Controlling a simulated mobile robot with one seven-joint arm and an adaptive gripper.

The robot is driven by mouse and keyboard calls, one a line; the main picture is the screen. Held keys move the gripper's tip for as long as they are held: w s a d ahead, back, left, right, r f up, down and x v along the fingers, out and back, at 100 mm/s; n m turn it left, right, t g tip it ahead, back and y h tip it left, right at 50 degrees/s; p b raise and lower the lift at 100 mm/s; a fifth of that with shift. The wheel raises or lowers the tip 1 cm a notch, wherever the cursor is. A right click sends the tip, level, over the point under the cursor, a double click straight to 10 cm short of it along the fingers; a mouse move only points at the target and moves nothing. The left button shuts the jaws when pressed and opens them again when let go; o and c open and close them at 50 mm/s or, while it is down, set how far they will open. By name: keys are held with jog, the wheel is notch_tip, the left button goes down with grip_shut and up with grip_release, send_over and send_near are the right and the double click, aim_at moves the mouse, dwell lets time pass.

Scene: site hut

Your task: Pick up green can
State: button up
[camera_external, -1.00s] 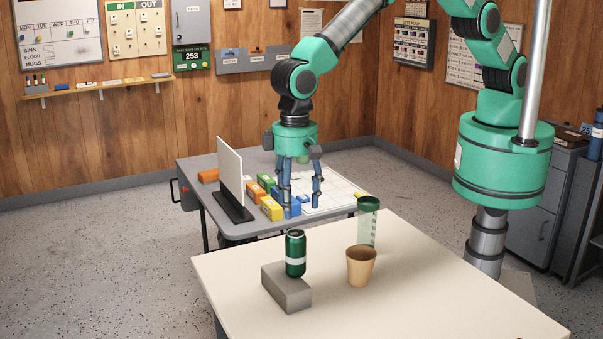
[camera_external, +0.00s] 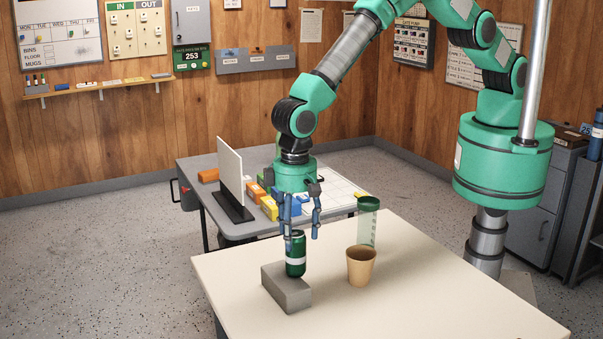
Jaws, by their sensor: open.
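The green can (camera_external: 296,258) stands upright on a grey block (camera_external: 286,290) on the cream table. My gripper (camera_external: 302,243) is open and points down at the can's upper part. Its left finger overlaps the can's upper left side in the picture, and its right finger hangs to the right of the can with a gap. I cannot tell whether either finger touches the can. Part of the can's top is hidden behind the left finger.
A tan cup (camera_external: 361,266) stands just right of the can. A green see-through cylinder (camera_external: 368,222) stands behind the cup. A grey table (camera_external: 232,229) behind holds a white upright panel (camera_external: 230,169) and several coloured boxes. The cream table's (camera_external: 420,290) right part is clear.

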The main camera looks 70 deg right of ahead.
aim_at(295, 248)
jog(key=shift+f, duration=0.15)
jog(key=shift+f, duration=2.45)
jog(key=shift+c, duration=0.5)
jog(key=c, duration=0.9)
jog(key=shift+o, duration=0.2)
jog(key=shift+r, duration=0.15)
jog(key=shift+r, duration=4.85)
